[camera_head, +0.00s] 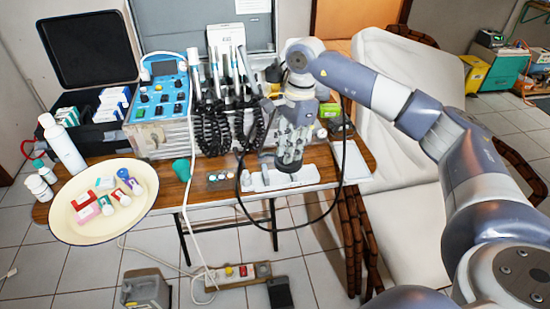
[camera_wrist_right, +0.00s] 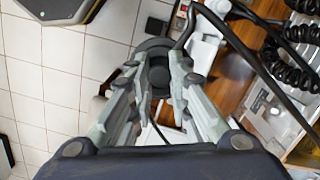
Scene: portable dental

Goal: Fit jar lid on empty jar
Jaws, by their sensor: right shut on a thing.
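My right gripper (camera_head: 289,157) points down over the front edge of the wooden table. It is shut on a dark round piece with a raised centre, probably the jar lid (camera_wrist_right: 158,72), seen between its fingertips in the wrist view. I cannot pick out the empty jar with certainty; white jars (camera_head: 39,187) stand at the table's left end. My left gripper is not in view.
A cream oval tray (camera_head: 78,238) with small coloured items overhangs the table's front left. The dental unit (camera_head: 160,138) with black coiled hoses (camera_head: 213,128) stands behind the gripper. A black cable loops around the gripper. Several small caps lie left of the white tray.

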